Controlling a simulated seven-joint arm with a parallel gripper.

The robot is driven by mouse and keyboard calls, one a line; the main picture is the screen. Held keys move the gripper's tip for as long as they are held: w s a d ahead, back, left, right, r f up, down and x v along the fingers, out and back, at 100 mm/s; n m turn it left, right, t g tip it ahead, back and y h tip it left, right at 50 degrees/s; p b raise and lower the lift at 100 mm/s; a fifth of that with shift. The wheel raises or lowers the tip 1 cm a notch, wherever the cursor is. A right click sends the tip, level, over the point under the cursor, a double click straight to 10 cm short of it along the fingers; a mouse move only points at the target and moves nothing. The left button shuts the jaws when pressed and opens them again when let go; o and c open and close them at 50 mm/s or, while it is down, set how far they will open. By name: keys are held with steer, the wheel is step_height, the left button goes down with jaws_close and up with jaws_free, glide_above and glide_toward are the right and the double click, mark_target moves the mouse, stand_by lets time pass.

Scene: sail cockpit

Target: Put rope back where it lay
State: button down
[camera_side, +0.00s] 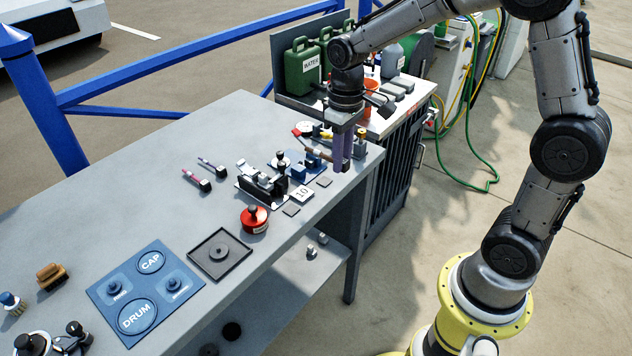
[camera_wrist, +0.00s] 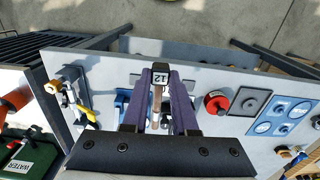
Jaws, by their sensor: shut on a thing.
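My gripper (camera_side: 342,168) points down above the far right end of the grey workbench, its long purple fingers close together. It also shows in the wrist view (camera_wrist: 160,74). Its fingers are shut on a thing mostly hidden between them. A slim brown piece (camera_side: 318,153) with a red end reaches left from the fingers in the side view. A brown strip (camera_wrist: 157,94) shows between the fingers in the wrist view. I cannot tell for sure that this is the rope. No other rope stands out on the bench.
A black tray (camera_side: 243,269) and blue board (camera_side: 112,287) lie nearer. A cart with a green water can (camera_side: 301,72) stands behind.

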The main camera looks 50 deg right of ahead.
steer(key=w+a+m, duration=0.2)
steer(key=w+m, duration=0.1)
steer(key=w, duration=0.7)
steer(key=shift+a+r+m, duration=0.15)
steer(key=shift+a+m, duration=0.25)
steer(key=shift+w, duration=0.1)
